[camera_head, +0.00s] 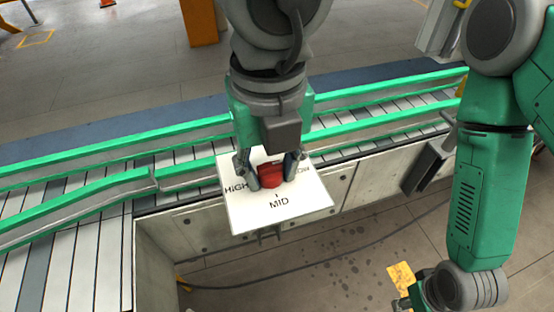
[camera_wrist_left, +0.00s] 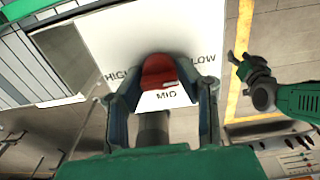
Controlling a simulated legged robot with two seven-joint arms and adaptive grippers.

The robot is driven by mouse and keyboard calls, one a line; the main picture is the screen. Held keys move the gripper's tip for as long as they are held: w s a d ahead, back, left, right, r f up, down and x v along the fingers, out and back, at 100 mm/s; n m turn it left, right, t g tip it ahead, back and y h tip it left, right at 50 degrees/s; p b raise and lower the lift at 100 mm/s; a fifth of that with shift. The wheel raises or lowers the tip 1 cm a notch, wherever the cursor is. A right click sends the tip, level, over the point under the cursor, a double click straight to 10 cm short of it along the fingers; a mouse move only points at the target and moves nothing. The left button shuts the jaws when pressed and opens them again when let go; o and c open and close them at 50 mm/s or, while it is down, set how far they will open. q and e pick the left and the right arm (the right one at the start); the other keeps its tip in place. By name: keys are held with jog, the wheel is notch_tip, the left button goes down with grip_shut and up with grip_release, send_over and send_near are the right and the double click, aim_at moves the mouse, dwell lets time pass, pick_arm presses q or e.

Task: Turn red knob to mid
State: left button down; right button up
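A red knob (camera_head: 270,175) sits on a white panel (camera_head: 310,206) marked HIGH at left, MID at the bottom and LOW at right. It also shows in the wrist view (camera_wrist_left: 158,72). My left gripper (camera_head: 270,172) reaches down from above, with one finger on each side of the knob, close against it. In the wrist view its fingers (camera_wrist_left: 166,84) flank the knob, which fills the space between them. The fingers partly cover the HIGH and LOW labels. My right gripper (camera_wrist_left: 239,63) is empty, fingers apart, away from the panel.
A conveyor with green rails (camera_head: 110,155) runs behind the panel. Grey cabinet sides (camera_head: 195,235) lie below it. An orange post (camera_head: 199,22) stands at the back. The floor in front of the panel is open.

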pick_arm(q)
jog(key=shift+w+a+r, duration=0.15)
jog(key=shift+w+a, duration=0.1)
jog(key=shift+a, duration=0.2)
jog(key=shift+s+d, duration=0.15)
jog(key=shift+d, duration=0.4)
jog(key=shift+a, duration=0.3)
pick_arm(e)
jog(key=shift+a+r, duration=0.15)
jog(key=shift+a, duration=0.25)
pick_arm(q)
jog(key=shift+d, duration=0.1)
pick_arm(e)
jog(key=shift+r, duration=0.1)
